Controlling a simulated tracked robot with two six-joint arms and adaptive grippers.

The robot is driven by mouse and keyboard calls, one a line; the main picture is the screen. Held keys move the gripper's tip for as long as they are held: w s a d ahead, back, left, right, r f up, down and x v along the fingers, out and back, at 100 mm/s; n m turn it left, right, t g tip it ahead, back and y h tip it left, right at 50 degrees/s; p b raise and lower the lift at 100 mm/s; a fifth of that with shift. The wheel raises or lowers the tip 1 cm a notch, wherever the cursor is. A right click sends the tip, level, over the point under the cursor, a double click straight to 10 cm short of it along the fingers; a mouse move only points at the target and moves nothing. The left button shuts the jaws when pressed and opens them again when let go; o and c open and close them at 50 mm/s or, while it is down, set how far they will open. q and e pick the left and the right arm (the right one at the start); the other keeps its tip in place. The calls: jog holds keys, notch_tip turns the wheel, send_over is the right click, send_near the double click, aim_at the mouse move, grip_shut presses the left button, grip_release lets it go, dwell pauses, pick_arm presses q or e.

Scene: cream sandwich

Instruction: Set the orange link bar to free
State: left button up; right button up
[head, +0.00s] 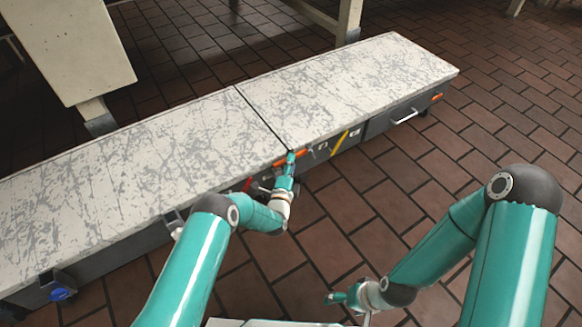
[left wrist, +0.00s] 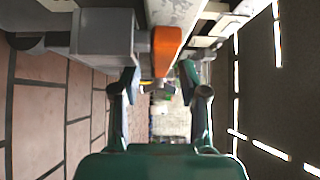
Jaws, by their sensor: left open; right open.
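The orange link bar (head: 301,153) is on the front side of the long bench, just below its top edge at the seam between the two top slabs. My left gripper (head: 290,157) is at the bar and hides part of it. In the left wrist view an orange block (left wrist: 167,48), seemingly the bar's end, shows ahead between the open fingers of the left gripper (left wrist: 158,77). I cannot tell whether a finger touches it. My right gripper (head: 332,298) is open and empty, low over the floor, away from the bench.
The bench's speckled top (head: 340,85) is bare. Its front carries a yellow strip (head: 341,142), a white handle (head: 405,116), a small orange part (head: 437,97) and a blue knob (head: 61,294). Brick floor (head: 400,205) in front is clear. A pale panel (head: 70,45) stands behind.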

pick_arm(q)
jog(key=shift+w, duration=0.3)
grip_shut()
dwell(0.4)
